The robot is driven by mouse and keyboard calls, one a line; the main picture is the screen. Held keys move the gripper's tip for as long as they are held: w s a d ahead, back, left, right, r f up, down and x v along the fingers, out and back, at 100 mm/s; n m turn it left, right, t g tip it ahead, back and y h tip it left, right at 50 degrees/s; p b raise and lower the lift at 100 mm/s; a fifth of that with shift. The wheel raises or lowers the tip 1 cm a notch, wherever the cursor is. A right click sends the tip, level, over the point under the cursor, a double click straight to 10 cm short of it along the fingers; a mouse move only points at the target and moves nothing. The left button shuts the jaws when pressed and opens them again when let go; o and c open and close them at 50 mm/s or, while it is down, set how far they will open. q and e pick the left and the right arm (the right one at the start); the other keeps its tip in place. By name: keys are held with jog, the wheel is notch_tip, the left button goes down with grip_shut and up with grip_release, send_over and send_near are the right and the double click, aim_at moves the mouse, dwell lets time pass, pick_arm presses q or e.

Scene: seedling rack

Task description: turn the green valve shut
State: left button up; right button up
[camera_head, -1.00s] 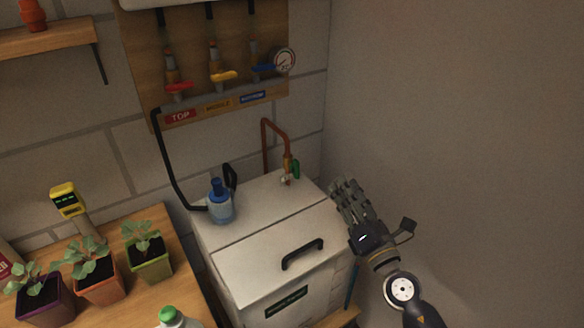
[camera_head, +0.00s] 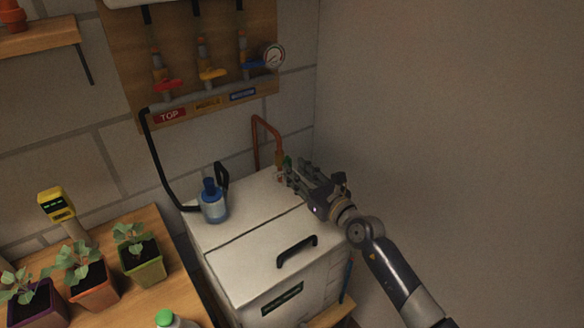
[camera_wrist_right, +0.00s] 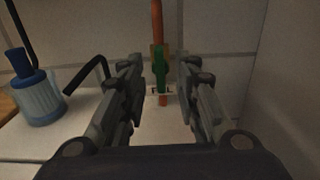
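The green valve (camera_head: 287,162) sits low on a copper pipe (camera_head: 257,140) at the back right of the white box. My right gripper (camera_head: 286,175) is right at the valve in the head view and partly covers it. In the right wrist view the green valve handle (camera_wrist_right: 160,70) stands upright, ahead of and between the two open fingers of my right gripper (camera_wrist_right: 162,98). A gap shows between the handle and each finger; I cannot tell whether the fingertips reach around it. My left gripper is not in view.
The white box (camera_head: 235,262) has a black handle (camera_head: 297,250). A blue pump bottle (camera_head: 213,203) stands on its left part and also shows in the right wrist view (camera_wrist_right: 40,98). Red, yellow and blue valves hang on the wall board (camera_head: 120,60). The right wall is close; potted seedlings stand left.

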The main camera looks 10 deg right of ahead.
jog(key=shift+x, duration=1.4)
grip_shut()
